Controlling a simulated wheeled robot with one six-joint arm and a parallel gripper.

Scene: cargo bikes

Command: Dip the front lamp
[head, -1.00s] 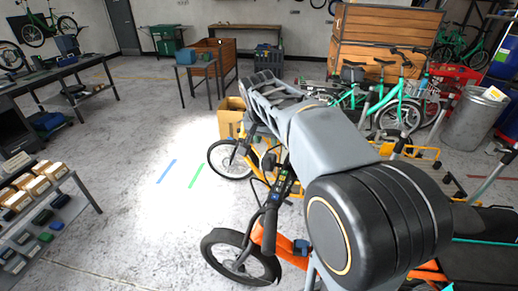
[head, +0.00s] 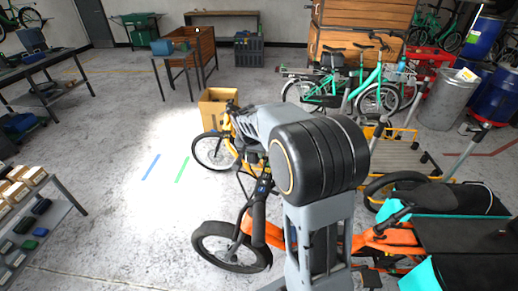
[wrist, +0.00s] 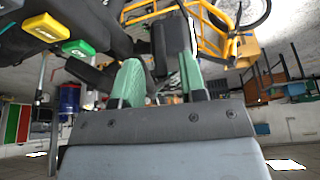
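The orange cargo bike's handlebar (head: 258,222) is left of centre in the head view, with a small dark control pad (head: 265,185) on it. In the wrist view, a dark housing at the top left carries a yellow button (wrist: 46,27) and a green button (wrist: 78,48); their labels are too small to read. My gripper (wrist: 162,82) shows two green fingers spread apart, with nothing held between them. The buttons lie left of the fingers and apart from them. In the head view my arm hides the gripper. I cannot make out the front lamp.
A yellow cargo bike (head: 213,150) stands just beyond the orange one (head: 380,238). A cardboard box (head: 214,108) is behind it. Green bikes (head: 340,92) and a metal bin (head: 447,98) stand at the back right.

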